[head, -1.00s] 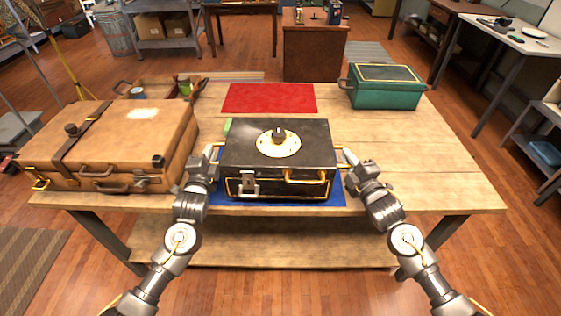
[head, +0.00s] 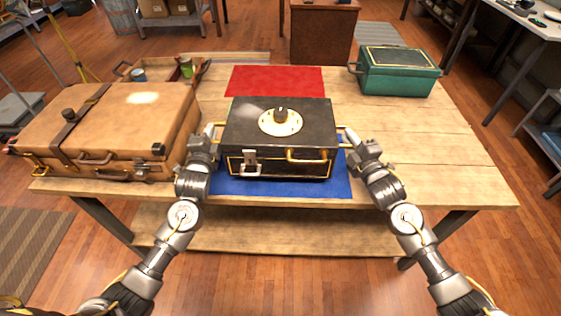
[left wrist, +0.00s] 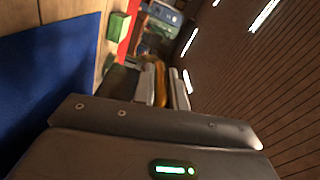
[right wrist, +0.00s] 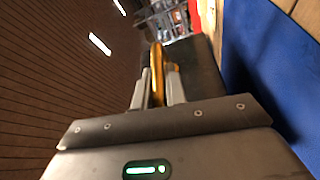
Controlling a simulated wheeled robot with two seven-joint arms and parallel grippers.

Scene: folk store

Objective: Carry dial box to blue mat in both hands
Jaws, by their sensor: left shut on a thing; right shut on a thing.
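The dial box (head: 300,148) is black with gold trim and a round dial on its lid. It is level over the blue mat (head: 225,184), which shows in front of it and at both sides. I cannot tell whether its underside touches the mat. My left gripper (head: 213,134) is shut on the box's left side handle; this gold handle shows between the fingers in the left wrist view (left wrist: 160,82). My right gripper (head: 350,137) is shut on the right side handle, which shows in the right wrist view (right wrist: 157,75).
A tan suitcase (head: 125,120) stands close to my left gripper. A red mat (head: 275,80) lies behind the box, and a green block (left wrist: 119,33) sits between the mats. A green case (head: 398,75) is at the back right. The table's right side (head: 440,150) is bare.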

